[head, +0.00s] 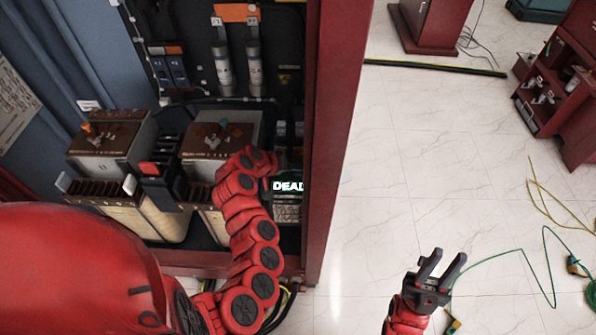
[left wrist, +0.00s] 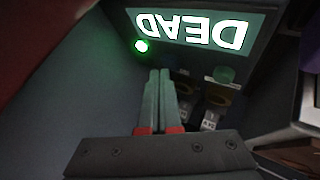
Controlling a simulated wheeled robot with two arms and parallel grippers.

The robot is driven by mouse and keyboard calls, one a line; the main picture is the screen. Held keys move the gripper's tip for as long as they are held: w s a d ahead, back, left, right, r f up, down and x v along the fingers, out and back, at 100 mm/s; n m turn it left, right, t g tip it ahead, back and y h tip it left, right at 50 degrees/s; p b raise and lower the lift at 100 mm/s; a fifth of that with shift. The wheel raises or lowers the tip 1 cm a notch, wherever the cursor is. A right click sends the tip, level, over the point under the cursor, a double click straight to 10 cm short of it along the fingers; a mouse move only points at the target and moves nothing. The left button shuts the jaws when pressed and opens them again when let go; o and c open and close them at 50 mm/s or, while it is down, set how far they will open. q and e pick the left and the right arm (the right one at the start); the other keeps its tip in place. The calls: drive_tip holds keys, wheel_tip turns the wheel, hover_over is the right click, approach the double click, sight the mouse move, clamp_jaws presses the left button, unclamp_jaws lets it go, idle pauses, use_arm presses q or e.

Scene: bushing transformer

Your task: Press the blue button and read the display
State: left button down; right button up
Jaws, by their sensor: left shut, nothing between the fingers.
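In the left wrist view the whole display (left wrist: 190,27) shows the same word upside down. A green light (left wrist: 142,46) glows beside it, and a dim green round part (left wrist: 224,75) sits on the same panel. I cannot make out a blue button. My left gripper (left wrist: 160,76) is shut and empty, its fingertips close to the panel; I cannot tell whether they touch it. In the head view my arm mostly hides it. My right gripper (head: 440,264) is open and empty over the floor.
The open cabinet has a red post (head: 337,130) right of the display. Two brown-topped units (head: 105,140) and (head: 215,137) stand inside. Green and yellow cables (head: 545,265) lie on the floor at right. A red cabinet (head: 555,85) stands further back.

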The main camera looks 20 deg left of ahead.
sight(295, 174)
use_arm(q)
drive_tip(key=shift+f+b, duration=0.45)
idle(0.3)
drive_tip(key=shift+r, duration=0.2)
drive_tip(key=shift+r+p, duration=0.3)
drive_tip(key=shift+r, duration=0.45)
drive_tip(key=shift+r+p, duration=1.05)
drive_tip(key=shift+r, duration=1.45)
drive_tip(key=shift+f, duration=0.1)
